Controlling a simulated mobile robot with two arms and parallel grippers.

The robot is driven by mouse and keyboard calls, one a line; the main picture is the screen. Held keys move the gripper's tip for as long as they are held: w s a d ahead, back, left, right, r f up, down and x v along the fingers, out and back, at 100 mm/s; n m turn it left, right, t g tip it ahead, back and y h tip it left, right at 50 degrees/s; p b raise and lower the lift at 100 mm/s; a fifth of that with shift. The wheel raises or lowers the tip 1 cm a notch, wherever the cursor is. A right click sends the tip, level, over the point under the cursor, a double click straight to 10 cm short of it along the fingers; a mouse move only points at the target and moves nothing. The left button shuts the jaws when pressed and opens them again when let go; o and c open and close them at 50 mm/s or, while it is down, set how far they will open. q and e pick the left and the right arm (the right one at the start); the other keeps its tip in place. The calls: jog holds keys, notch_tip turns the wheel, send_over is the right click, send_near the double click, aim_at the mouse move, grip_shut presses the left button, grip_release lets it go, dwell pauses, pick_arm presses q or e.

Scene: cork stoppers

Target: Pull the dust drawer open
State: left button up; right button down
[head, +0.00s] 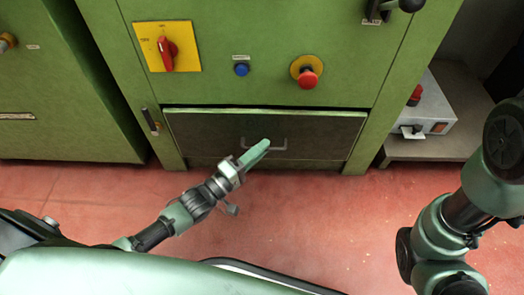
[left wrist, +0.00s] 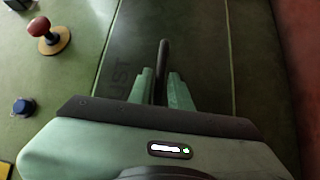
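The dust drawer (head: 205,132) has a wide dark front low in the green machine; it looks closed or nearly so. Its lettering shows in the left wrist view (left wrist: 119,82). The grey bar handle (head: 278,148) sits at the middle of the front. My left gripper (head: 262,146) is at the handle. In the left wrist view, the handle (left wrist: 162,58) stands between the two green fingers (left wrist: 161,88), which are close on either side with little gap. My right arm shows at the right, but its gripper is out of view.
Above the drawer are a red rotary switch on a yellow plate (head: 184,46), a blue button (head: 241,70) and a red stop button (head: 308,77). A grey box (head: 430,108) stands on a low shelf at the right. The red floor (head: 310,215) before the drawer is clear.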

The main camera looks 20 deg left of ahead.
pick_arm(q)
jog(key=shift+w+d+r, duration=0.1)
jog(key=shift+w, duration=0.2)
grip_shut()
dwell(1.3)
